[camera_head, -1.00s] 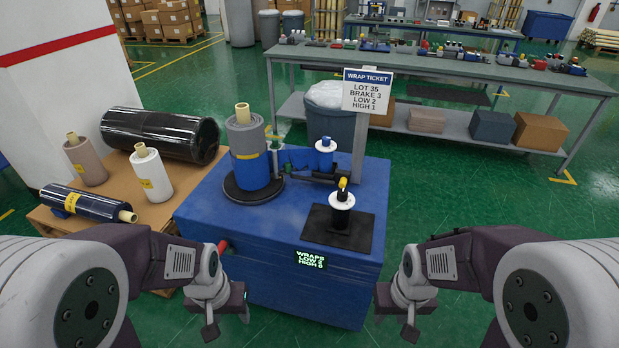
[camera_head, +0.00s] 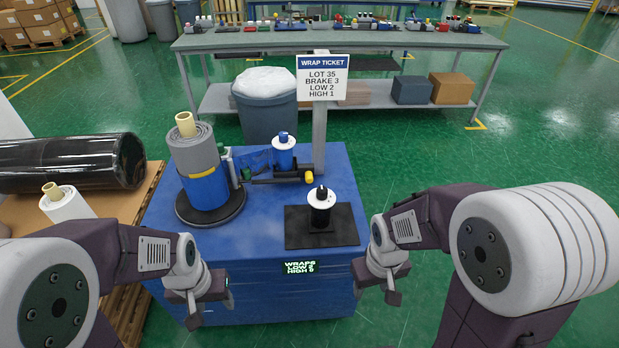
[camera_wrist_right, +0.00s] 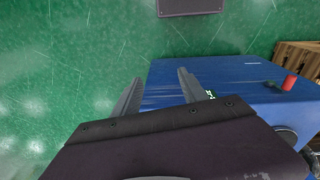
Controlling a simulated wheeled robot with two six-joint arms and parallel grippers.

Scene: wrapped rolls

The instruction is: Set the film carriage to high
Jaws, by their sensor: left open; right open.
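The blue wrapping machine (camera_head: 250,235) stands ahead of me. A roll with grey wrap over blue film (camera_head: 206,185) stands on its black turntable. The film carriage (camera_head: 278,180), a dark slider with a yellow-tipped bar, lies beside the roll; its height setting cannot be told. A blue knob (camera_head: 284,140) on a white dial is behind it, a black knob (camera_head: 320,193) on a white dial in front. My left gripper (camera_head: 205,295) is open and empty before the machine's front left. My right gripper (camera_head: 384,284) is open and empty off its front right; its open fingers show in the right wrist view (camera_wrist_right: 160,92).
The ticket (camera_head: 322,78) reads LOT 35, BRAKE 3, LOW 2, HIGH 1. The green wraps display (camera_head: 299,267) has LOW and HIGH lines with unclear digits. A pallet with a black roll (camera_head: 75,163) is left. A bin (camera_head: 265,105) and workbench stand behind. Floor at right is clear.

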